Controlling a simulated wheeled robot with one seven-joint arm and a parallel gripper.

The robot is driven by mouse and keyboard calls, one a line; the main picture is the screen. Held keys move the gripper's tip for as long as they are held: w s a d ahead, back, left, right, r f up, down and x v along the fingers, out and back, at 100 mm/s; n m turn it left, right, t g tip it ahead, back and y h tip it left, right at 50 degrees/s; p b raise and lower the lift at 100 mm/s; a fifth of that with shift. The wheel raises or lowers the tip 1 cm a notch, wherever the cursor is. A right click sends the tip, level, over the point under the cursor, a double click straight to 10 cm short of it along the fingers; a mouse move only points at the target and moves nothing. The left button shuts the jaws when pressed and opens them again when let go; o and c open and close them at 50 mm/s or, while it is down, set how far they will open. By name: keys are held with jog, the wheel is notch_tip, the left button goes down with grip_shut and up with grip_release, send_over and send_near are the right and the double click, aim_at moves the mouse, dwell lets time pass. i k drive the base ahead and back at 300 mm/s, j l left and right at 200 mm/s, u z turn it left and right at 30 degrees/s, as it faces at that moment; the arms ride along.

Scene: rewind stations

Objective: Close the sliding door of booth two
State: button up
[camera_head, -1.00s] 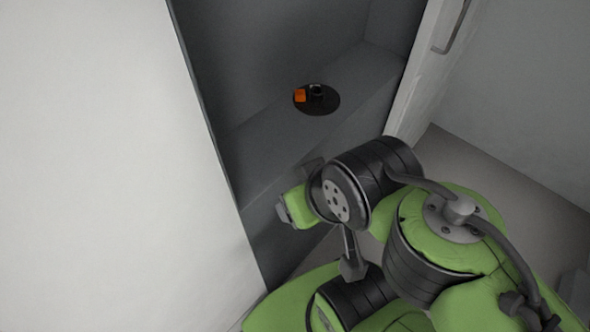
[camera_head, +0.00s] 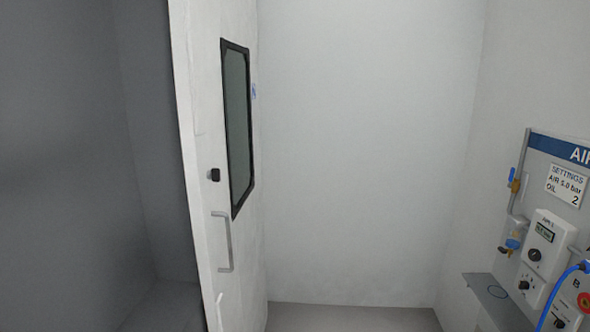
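A white door panel (camera_head: 212,140) stands upright left of centre, seen at a steep angle. It has a narrow dark-framed window (camera_head: 237,125), a small black knob or latch (camera_head: 214,175) and a pale vertical bar handle (camera_head: 226,242). Left of the panel's edge is an open, dark grey booth interior (camera_head: 70,150). No booth number is readable on the door. A small blue mark beside the window is too small to read. My gripper and arm are out of view.
An air panel (camera_head: 552,143) on the right wall carries a settings label (camera_head: 566,185) with a "2", gauges and a blue hose (camera_head: 560,295). A grey ledge (camera_head: 482,285) juts out below it. The floor (camera_head: 350,318) between door and panel looks clear.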

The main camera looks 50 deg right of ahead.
aim_at(215, 49)
jog(key=l+z, duration=0.75)
jog(key=l, duration=0.15)
jog(key=i+j+u, duration=0.1)
jog(key=u, duration=0.35)
jog(key=i+u, duration=0.25)
jog(key=u, duration=0.2)
jog(key=i+u, duration=0.2)
jog(key=u, duration=0.25)
